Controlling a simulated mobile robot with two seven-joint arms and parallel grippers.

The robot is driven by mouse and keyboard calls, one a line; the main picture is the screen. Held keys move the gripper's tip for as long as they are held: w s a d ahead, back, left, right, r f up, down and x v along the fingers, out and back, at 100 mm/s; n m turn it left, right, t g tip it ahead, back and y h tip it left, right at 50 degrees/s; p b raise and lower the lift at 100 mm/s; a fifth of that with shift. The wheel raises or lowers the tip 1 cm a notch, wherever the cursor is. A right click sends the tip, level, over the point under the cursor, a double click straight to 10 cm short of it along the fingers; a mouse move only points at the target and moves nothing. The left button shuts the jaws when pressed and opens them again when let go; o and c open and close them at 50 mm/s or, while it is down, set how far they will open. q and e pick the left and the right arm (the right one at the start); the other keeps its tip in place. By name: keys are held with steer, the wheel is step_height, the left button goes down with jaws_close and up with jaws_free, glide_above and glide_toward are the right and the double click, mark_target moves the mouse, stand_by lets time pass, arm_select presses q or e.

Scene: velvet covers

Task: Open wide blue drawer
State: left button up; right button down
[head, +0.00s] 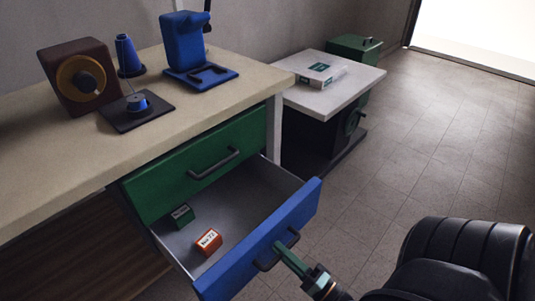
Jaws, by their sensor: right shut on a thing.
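The wide blue drawer (232,274) is pulled well out of the cabinet below the worktop, with its grey interior showing. Its dark bar handle (264,266) is on the blue front. My right gripper (282,249) reaches in from the lower right and is shut on this handle. A dark green labelled box (181,215) and an orange labelled box (208,242) lie inside the drawer. My left gripper is out of view.
A green drawer (200,165) above is closed. The beige worktop (190,113) carries a brown box with a round dial (78,78), a blue cone (127,55) and a blue machine (185,45). A low white-topped table (330,95) stands behind. Tiled floor (440,130) is open at right.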

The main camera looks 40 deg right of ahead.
steer(key=shift+r+v, duration=0.1)
steer(key=shift+v, duration=0.5)
steer(key=shift+r+v, duration=0.15)
steer(key=shift+v, duration=0.45)
steer(key=c, duration=1.1)
jaws_free()
steer(key=shift+s, duration=0.15)
steer(key=p+v, duration=0.1)
steer(key=v, duration=1.1)
steer(key=shift+s+d, duration=0.1)
steer(key=shift+s, duration=0.05)
